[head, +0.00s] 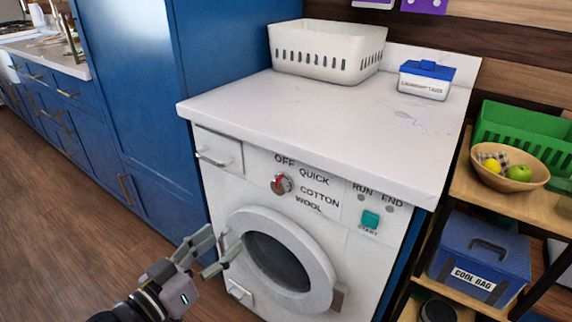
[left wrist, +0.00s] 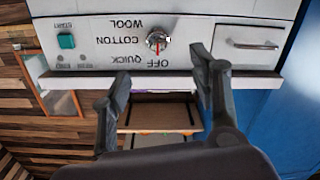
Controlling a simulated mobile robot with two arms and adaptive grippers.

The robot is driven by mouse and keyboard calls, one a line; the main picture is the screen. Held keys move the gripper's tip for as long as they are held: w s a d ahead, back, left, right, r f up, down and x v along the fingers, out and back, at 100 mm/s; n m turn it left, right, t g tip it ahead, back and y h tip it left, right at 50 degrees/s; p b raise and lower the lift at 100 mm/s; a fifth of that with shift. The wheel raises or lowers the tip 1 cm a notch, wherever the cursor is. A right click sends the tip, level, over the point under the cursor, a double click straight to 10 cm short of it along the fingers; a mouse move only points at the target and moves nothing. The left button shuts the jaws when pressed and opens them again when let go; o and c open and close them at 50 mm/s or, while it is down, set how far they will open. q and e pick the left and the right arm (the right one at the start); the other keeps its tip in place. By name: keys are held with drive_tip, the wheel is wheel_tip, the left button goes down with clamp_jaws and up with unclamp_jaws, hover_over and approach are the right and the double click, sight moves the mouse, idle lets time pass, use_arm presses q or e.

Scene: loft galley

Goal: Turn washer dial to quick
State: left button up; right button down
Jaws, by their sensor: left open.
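The washer (head: 225,180) is white, with a round door and a white top. Its dial (head: 281,184) is a small grey knob with a red mark, ringed by OFF, QUICK, COTTON and WOOL. In the left wrist view the panel appears upside down, and the dial's (left wrist: 157,40) red mark points toward OFF. My left gripper (head: 224,246) is open and empty, in front of the washer, below and left of the dial. In the left wrist view its fingers (left wrist: 160,80) are spread, with the dial beyond them and nothing between touching it. My right gripper is not in view.
A teal START button (head: 370,219) is right of the dial. A drawer handle (head: 212,159) juts out at upper left. The round door (head: 320,258) protrudes below. A white basket (head: 330,50) and a blue-lidded tub (head: 426,80) stand on top. Shelves are at right.

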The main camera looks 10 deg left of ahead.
use_arm(q)
drive_tip(key=r, duration=0.2)
approach(277, 186)
drive_tip(key=shift+h, duration=0.3)
drive_tip(key=x, duration=0.4)
drive_tip(key=shift+w+a+f, duration=0.1)
drive_tip(key=shift+w+f, duration=0.15)
drive_tip(key=shift+w, duration=0.05)
drive_tip(key=x, duration=0.3)
drive_tip(key=shift+w+b, duration=0.25)
drive_tip(key=shift+b, duration=0.15)
drive_tip(key=shift+w+d, duration=0.25)
drive_tip(key=shift+w, duration=0.2)
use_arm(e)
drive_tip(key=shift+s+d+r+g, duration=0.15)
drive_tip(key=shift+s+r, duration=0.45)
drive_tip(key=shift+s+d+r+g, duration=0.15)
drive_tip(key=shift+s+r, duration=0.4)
use_arm(q)
drive_tip(key=shift+c, duration=0.2)
